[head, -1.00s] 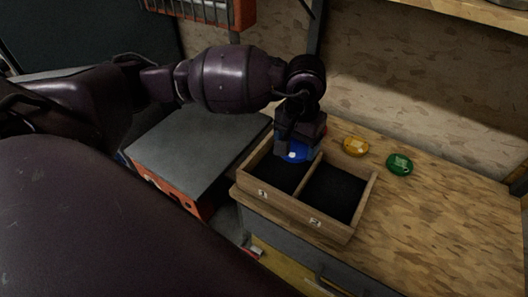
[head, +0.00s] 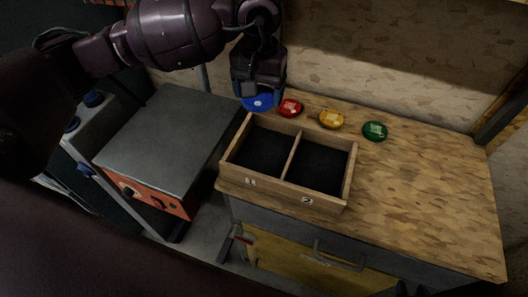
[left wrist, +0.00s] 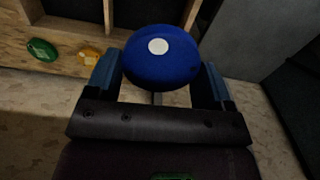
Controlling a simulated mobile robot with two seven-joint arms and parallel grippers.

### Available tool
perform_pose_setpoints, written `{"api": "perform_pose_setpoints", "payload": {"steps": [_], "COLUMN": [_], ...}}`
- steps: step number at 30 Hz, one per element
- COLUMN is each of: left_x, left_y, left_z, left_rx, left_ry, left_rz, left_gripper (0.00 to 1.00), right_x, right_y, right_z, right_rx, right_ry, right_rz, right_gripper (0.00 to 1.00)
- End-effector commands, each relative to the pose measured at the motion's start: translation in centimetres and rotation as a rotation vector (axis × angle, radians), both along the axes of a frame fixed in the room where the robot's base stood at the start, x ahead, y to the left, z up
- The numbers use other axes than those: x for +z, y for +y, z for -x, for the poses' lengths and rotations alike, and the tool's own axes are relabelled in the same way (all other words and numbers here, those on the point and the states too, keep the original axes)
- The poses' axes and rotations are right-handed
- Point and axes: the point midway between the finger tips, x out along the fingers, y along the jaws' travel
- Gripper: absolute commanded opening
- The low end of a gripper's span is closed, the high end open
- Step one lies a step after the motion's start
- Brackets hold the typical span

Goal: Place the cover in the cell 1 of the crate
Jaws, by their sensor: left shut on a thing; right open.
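The cover is a round blue piece (head: 258,103). My left gripper (head: 258,96) is shut on it, above the back left of the bench, just behind the crate's far left corner. In the left wrist view the blue cover (left wrist: 161,57), with a white spot, sits between the two fingers (left wrist: 162,85). The wooden crate (head: 286,190) has two empty dark-lined cells, marked 1 on the left and 2 on the right.
Red (head: 290,107), yellow (head: 331,119) and green (head: 375,130) round pieces lie in a row behind the crate. A grey-topped box (head: 170,135) stands left of the bench. The wooden bench top (head: 430,190) is clear on the right.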

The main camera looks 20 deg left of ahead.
Motion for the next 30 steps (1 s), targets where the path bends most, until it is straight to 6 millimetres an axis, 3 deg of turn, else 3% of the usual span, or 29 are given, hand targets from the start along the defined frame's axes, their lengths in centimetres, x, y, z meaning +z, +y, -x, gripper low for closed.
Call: {"api": "perform_pose_setpoints", "payload": {"steps": [6, 12, 18, 25, 30], "left_x": [3.4, 4.3, 4.2, 4.1, 1.8], "left_y": [-1.8, -2.1, -1.8, -1.6, -1.6], "left_z": [0.0, 0.7, 1.2, 1.3, 1.4], "left_rx": [0.241, 0.501, 0.728, 0.850, 0.864], "left_ry": [-0.003, 0.000, 0.000, 0.000, 0.005], "left_rz": [0.002, 0.000, 0.001, 0.001, -0.002], "left_gripper": [0.44, 0.44, 0.44, 0.44, 0.44], "right_x": [-0.4, -0.4, -0.2, 0.3, 0.3], "right_y": [-0.1, 0.0, 0.3, 0.5, 0.5], "right_z": [0.7, 0.7, 0.3, -0.4, -0.4], "right_rx": [-0.003, -0.005, -0.006, -0.003, -0.002], "right_ry": [0.016, 0.017, 0.007, -0.008, -0.010], "right_rz": [0.000, -0.003, -0.010, -0.011, -0.010], "right_gripper": [0.40, 0.40, 0.40, 0.40, 0.40]}}
